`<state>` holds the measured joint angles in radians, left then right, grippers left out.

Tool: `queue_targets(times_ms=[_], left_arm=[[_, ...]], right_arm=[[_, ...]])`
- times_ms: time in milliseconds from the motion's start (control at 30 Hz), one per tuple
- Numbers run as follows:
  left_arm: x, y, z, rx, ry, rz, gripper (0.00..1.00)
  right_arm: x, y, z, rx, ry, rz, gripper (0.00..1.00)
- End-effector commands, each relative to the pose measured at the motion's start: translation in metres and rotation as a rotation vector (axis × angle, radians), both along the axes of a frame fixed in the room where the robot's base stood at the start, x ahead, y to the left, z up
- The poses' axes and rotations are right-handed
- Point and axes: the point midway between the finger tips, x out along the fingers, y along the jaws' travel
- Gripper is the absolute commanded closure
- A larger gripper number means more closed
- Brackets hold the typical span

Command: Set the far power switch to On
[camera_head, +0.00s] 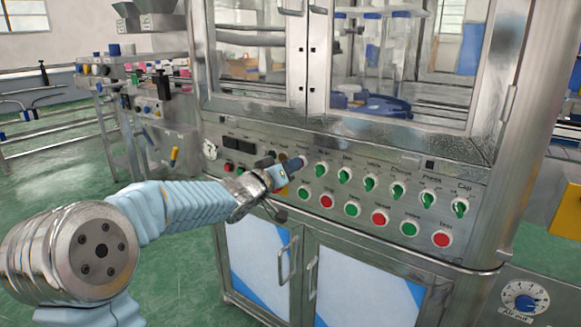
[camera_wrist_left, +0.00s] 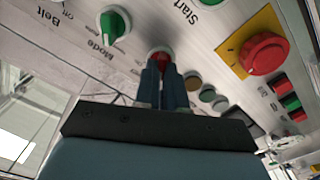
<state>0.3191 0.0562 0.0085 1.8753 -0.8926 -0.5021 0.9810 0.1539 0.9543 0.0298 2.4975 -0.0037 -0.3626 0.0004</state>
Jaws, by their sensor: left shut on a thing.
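A red knob-like part (camera_wrist_left: 161,56) on a pale round base sits on the steel control panel (camera_wrist_left: 140,18). My left gripper (camera_wrist_left: 165,68) is shut on it, with the two dark fingers close together around the red part. In the head view my left gripper (camera_head: 298,163) reaches the left half of the front panel (camera_head: 380,165), and its fingers hide the held part there. The label of the held part is covered, so I cannot read which switch it is. A green knob (camera_wrist_left: 115,22) near the word Mode stands beside it.
A red emergency button (camera_wrist_left: 265,52) on a yellow plate is close on the other side of the gripper. Several green knobs (camera_head: 397,191) run to the right, above a row of red and green buttons (camera_head: 379,218). A dial (camera_head: 525,298) is at the bottom right.

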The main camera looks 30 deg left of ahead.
Motion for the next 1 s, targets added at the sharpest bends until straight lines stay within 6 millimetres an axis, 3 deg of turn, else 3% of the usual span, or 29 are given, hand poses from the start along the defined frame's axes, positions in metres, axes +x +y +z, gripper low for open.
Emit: queue_targets(times_ms=[367,1000], left_arm=[[0.0,-0.001,-0.001,0.182,-0.016,0.0,1.0],[-0.001,-0.004,-0.002,0.764,-0.061,0.001,1.0]], right_arm=[[0.0,0.0,-0.011,-0.001,0.0,-0.001,0.57],[0.002,-0.007,-0.04,-0.012,-0.005,-0.014,0.57]])
